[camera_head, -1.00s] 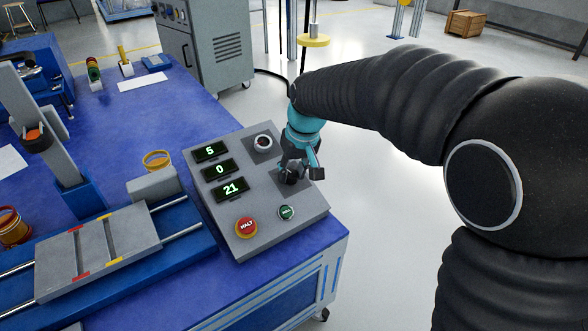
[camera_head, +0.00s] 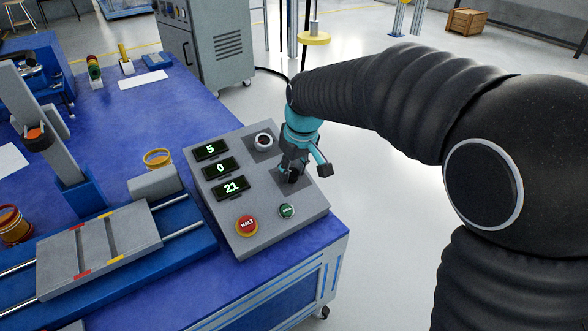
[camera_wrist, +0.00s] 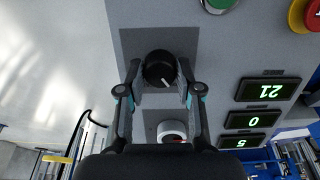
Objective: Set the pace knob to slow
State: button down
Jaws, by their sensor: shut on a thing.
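The grey control panel (camera_head: 262,218) lies on the blue bench. The black pace knob (camera_wrist: 161,69) sits on a dark plate in the wrist view, its white pointer line aimed toward the lower right there. My gripper (camera_wrist: 160,88) is shut on this knob, one finger on each side. In the head view my gripper (camera_head: 291,172) is over the right side of the panel and mostly hides the knob. I cannot read any marks around the knob.
A second knob with a pale rim (camera_head: 263,141) is behind my gripper on the panel. Nearby are a green button (camera_head: 287,211), a red HALT button (camera_head: 246,226) and displays (camera_head: 221,168) reading 5, 0 and 21. Open floor lies right of the bench.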

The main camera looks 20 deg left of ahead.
jog(key=c, duration=0.8)
grip_release()
jog(key=shift+a, duration=0.1)
jog(key=shift+o, duration=0.2)
jog(key=v, duration=1.2)
